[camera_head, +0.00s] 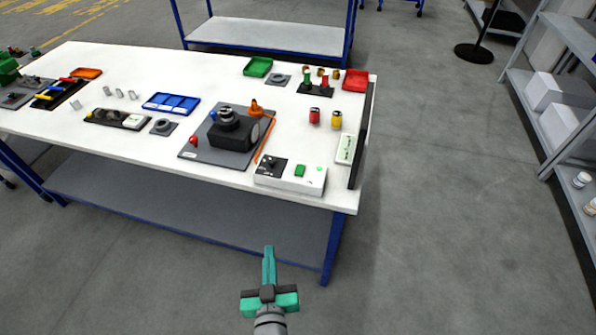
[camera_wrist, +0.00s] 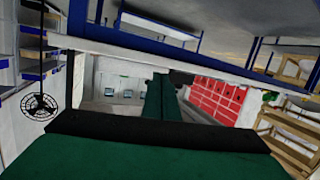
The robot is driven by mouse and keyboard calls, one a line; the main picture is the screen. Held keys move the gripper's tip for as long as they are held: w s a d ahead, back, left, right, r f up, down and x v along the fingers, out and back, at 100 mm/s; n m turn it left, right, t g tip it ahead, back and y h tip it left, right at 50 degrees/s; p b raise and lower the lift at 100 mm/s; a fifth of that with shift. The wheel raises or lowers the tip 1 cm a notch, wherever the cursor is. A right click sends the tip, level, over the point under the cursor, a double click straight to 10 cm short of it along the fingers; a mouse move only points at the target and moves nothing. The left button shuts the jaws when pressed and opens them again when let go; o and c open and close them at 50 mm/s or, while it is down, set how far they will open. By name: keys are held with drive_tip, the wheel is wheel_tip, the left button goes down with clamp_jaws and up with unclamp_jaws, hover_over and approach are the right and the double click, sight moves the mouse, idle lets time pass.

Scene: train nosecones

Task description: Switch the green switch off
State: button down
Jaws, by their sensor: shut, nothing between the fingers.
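The green switch (camera_head: 300,171) sits on top of a white box (camera_head: 308,185) at the near right edge of the white table (camera_head: 225,165). It looks like a small green rocker; its on or off position is too small to tell. My gripper (camera_head: 268,250) is shut and empty, with its teal fingers together. In the head view it is in front of the table's near edge, below the white box and apart from it. In the wrist view the shut fingers (camera_wrist: 161,98) point away, and the switch is not visible there.
A black panel (camera_head: 362,135) stands along the table's right edge. A grey plate with a dark fixture (camera_head: 228,130) and an orange cable (camera_head: 266,135) lie left of the switch box. The floor right of the table is clear up to the shelves (camera_head: 560,100).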

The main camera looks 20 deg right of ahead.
drive_tip(key=w+d+r+m+h, duration=0.2)
drive_tip(key=w+d+r+h, duration=0.15)
drive_tip(key=w+r, duration=0.3)
wheel_tip(320, 180, up, 4)
drive_tip(key=r+m+g+h, duration=0.1)
drive_tip(key=m+h, duration=0.1)
drive_tip(key=m, duration=0.1)
hover_over(298, 179)
drive_tip(key=shift+s+f, duration=0.15)
drive_tip(key=shift+f, duration=0.1)
wheel_tip(298, 179, down, 2)
drive_tip(key=shift+f, duration=0.25)
drive_tip(key=shift+w+f, duration=0.2)
drive_tip(key=shift+f, duration=0.6)
